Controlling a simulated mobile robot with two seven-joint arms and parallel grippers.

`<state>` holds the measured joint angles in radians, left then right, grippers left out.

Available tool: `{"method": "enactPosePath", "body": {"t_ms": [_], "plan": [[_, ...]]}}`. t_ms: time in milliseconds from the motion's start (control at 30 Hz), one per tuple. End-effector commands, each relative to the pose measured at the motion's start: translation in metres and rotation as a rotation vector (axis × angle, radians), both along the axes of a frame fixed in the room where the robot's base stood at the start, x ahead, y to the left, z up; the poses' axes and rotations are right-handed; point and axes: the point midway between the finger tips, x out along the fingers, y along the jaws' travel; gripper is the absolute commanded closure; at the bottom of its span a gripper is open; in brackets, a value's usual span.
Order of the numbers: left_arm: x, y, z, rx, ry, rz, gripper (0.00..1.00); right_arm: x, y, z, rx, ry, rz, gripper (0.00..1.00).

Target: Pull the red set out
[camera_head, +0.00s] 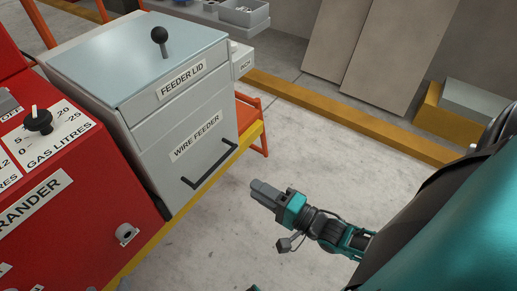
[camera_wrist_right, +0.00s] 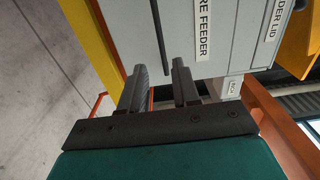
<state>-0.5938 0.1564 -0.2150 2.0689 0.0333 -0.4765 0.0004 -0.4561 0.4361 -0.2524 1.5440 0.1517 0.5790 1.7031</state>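The red set (camera_head: 75,215) fills the left of the head view. It has a knob (camera_head: 38,121) by the GAS LITRES label, and a cut-off label reading "RANDER". Its left part is outside the picture. The grey wire feeder (camera_head: 170,110) stands beside it, with a lid knob and a dark bar handle (camera_head: 210,165). My right gripper (camera_head: 256,188) is over the floor to the right of that handle, apart from it. The right wrist view shows its two fingers (camera_wrist_right: 161,75) spread with nothing between them; the bar handle (camera_wrist_right: 160,38) shows beyond the tips. My left gripper is not in view.
A yellow edge (camera_head: 140,258) runs along the front of the set and feeder. An orange frame (camera_head: 252,125) stands behind the feeder. Grey bins (camera_head: 243,13), leaning panels (camera_head: 390,45) and a yellow floor beam (camera_head: 340,112) lie farther back. The floor (camera_head: 200,250) in front is clear.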

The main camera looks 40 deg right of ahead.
Motion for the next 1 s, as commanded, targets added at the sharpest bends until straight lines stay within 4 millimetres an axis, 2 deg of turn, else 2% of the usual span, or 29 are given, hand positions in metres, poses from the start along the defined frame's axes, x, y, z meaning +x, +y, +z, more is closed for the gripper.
{"method": "enactPosePath", "body": {"t_ms": [300,667,767,1000], "plan": [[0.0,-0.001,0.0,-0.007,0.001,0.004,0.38,0.009,0.007,0.005,0.011,-0.018,0.017,0.69],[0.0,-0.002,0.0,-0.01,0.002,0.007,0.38,0.019,0.008,0.0,0.002,-0.002,0.002,0.69],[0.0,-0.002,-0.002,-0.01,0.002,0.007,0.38,0.032,0.012,0.0,0.002,-0.003,0.001,0.69],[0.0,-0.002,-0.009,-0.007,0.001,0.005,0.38,0.079,0.03,-0.001,0.004,-0.004,0.002,0.69]]}}
